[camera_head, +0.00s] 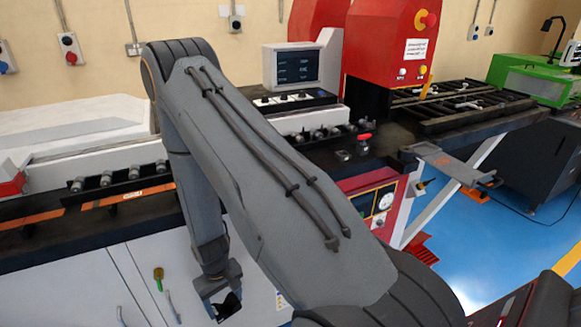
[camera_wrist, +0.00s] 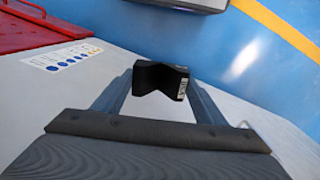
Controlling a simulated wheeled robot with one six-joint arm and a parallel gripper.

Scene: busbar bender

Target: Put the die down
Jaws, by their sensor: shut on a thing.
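The die (camera_wrist: 158,78) is a small black block with a notched, V-like outline and a pale printed label on its right side. My gripper (camera_wrist: 161,84) is shut on it, one grey finger on each side, in the wrist view. In the head view my gripper (camera_head: 222,298) hangs low in front of the white cabinet, with the dark die (camera_head: 229,306) between its fingers. The die appears held in the air, clear of any surface. My arm hides part of the bench in the head view.
A long black-topped bench (camera_head: 95,222) with white cabinet doors (camera_head: 150,262) runs behind my gripper. The red bending machine (camera_head: 385,45) and a monitor (camera_head: 291,66) stand at the back. A grey shelf (camera_head: 450,163) juts out on the right. Blue floor (camera_head: 470,262) is open there.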

